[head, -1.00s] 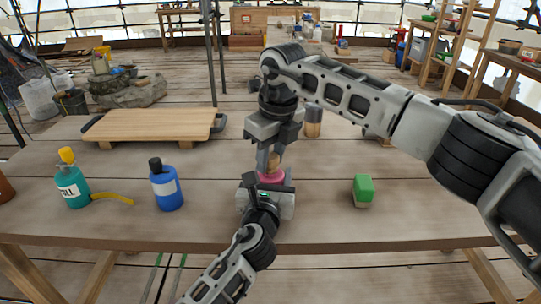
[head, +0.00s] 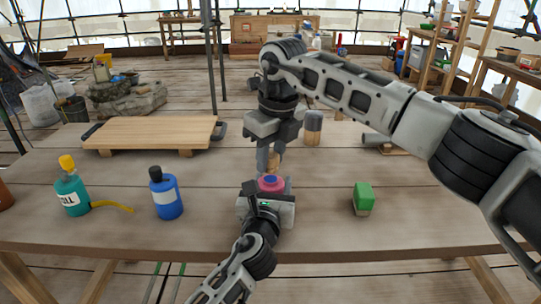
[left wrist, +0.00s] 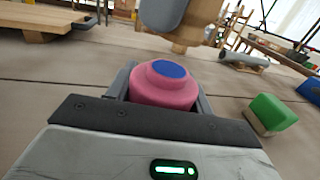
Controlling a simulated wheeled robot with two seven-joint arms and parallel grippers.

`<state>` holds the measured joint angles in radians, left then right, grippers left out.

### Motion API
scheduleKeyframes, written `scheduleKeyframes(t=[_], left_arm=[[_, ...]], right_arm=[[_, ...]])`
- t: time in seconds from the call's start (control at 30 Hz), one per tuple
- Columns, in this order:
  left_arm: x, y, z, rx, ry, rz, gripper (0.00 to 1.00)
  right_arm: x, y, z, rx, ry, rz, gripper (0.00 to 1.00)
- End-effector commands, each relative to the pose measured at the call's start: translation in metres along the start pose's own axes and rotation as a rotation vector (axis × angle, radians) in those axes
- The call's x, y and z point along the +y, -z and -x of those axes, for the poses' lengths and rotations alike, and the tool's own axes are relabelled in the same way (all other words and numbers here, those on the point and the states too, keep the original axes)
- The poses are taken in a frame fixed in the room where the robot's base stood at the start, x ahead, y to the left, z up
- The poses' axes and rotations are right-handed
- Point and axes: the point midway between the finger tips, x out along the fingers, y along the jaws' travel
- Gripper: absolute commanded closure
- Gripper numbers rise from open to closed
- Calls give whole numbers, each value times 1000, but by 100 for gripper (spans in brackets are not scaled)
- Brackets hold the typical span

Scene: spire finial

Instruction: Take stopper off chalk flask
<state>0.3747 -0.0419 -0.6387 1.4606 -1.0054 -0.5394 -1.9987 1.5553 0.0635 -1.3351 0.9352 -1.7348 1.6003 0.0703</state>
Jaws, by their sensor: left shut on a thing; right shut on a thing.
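The pink chalk flask (head: 271,187) stands on the table at the front middle, its blue top uncovered. My left gripper (head: 268,196) is shut around the flask's body. In the left wrist view the flask (left wrist: 165,90) sits between the left fingers. My right gripper (head: 268,158) comes down from above and is shut on the tan stopper (head: 273,163). The stopper is just above the flask, and a gap shows between them in the left wrist view. The right fingers partly hide the stopper.
A green-topped block (head: 363,197) stands to the right. A blue bottle (head: 167,196) and a teal bottle (head: 72,190) with a yellow strip stand left. A wooden board (head: 150,132) lies behind them. A grey-topped cylinder (head: 313,126) stands behind my right gripper.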

Motion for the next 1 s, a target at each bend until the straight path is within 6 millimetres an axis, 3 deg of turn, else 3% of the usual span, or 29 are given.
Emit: scheduleKeyframes(t=[0.33,0.57,0.6,0.67,1.0], left_arm=[[0,1,0,2,-1,-1,89],[0,1,0,2,-1,-1,89],[0,1,0,2,-1,-1,43],[0,1,0,2,-1,-1,26],[0,0,2,1,0,0,23]], right_arm=[[0,-6,36,-1,1,1,97],[0,-6,39,0,0,1,97],[0,-6,39,0,0,1,97],[0,-6,39,0,0,1,97],[0,-6,40,0,0,0,97]])
